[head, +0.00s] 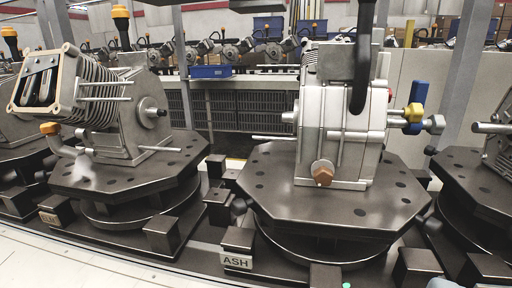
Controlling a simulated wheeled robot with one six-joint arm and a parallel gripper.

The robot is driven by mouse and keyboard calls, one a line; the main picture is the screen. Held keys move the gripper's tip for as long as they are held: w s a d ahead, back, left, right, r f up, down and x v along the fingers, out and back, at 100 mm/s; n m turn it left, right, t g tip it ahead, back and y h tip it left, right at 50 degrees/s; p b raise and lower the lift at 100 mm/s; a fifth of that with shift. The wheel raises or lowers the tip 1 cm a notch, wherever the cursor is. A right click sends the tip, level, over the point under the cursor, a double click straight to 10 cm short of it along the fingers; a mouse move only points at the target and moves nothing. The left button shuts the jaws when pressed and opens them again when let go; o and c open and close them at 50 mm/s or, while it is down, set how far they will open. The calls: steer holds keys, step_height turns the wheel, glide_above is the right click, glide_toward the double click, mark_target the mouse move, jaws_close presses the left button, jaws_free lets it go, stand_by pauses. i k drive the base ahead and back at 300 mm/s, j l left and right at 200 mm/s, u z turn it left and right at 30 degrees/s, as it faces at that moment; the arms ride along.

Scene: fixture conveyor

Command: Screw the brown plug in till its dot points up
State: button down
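The brown plug (323,173) shows in the head view, low on the front face of a pale grey machine housing (338,125). It has a hex-shaped head and sits against the housing. The plug is too small to make out a dot or which way one points. How deep it sits cannot be told. The housing stands upright on a dark octagonal fixture plate (275,185) with a tag reading ASH (236,261). I cannot make out my gripper in this view, and nothing is seen touching the plug.
A dark hose (362,60) hangs in front of the housing's upper part. Yellow and blue handles (415,100) stick out at its right. A finned engine (110,100) stands on the left fixture. Grey pieces poke in at the bottom right. The space before the plug looks clear.

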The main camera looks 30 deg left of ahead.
mark_target(323, 177)
steer(key=j, duration=0.7)
steer(key=k+j, duration=0.1)
steer(key=j, duration=0.55)
